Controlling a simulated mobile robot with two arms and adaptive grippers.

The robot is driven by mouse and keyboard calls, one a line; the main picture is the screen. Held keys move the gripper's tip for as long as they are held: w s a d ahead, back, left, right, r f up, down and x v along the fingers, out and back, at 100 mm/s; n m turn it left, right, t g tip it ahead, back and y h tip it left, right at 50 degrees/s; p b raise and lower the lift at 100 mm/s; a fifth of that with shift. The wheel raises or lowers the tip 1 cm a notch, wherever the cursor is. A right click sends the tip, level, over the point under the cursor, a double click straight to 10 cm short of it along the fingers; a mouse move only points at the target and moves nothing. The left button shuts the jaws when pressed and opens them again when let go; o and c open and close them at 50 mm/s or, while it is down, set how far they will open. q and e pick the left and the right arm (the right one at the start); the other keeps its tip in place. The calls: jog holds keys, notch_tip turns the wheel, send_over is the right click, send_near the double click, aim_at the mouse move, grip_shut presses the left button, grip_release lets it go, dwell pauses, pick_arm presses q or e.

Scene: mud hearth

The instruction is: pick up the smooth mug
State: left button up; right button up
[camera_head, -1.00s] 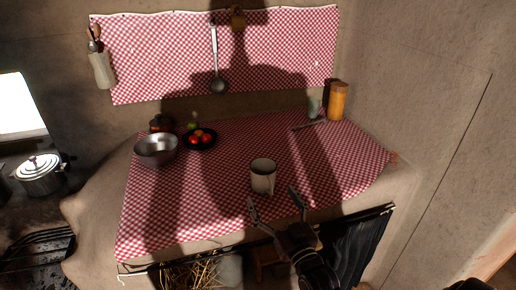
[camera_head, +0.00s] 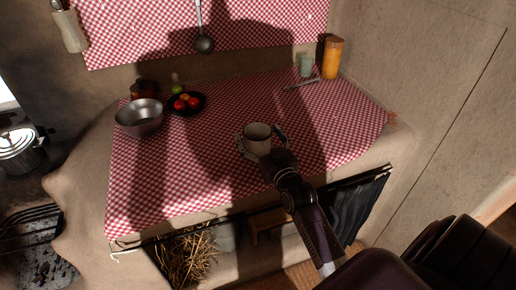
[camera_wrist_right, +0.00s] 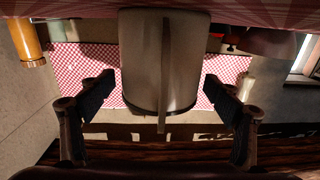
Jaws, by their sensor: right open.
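The smooth mug (camera_head: 257,138) is a pale, off-white cup standing upright on the checkered cloth near the counter's front. My right gripper (camera_head: 262,147) is open at the mug, with its fingers to either side of it. In the right wrist view the mug (camera_wrist_right: 165,62) appears large between the two open fingers of the right gripper (camera_wrist_right: 160,98), with its handle facing the camera. A gap shows between each finger and the mug there. The mug's lower front is partly hidden by the gripper in the head view. My left gripper is not in view.
A metal bowl (camera_head: 139,118) and a dark plate (camera_head: 198,108) with fruit stand at the left on the cloth. A pale green cup (camera_head: 306,66) and an orange canister (camera_head: 332,60) stand at the back right. Cloth around the mug is clear.

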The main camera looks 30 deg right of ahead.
jog(key=shift+c, duration=0.5)
jog(key=shift+r, duration=0.1)
jog(key=c, duration=1.2)
jog(key=shift+c, duration=0.2)
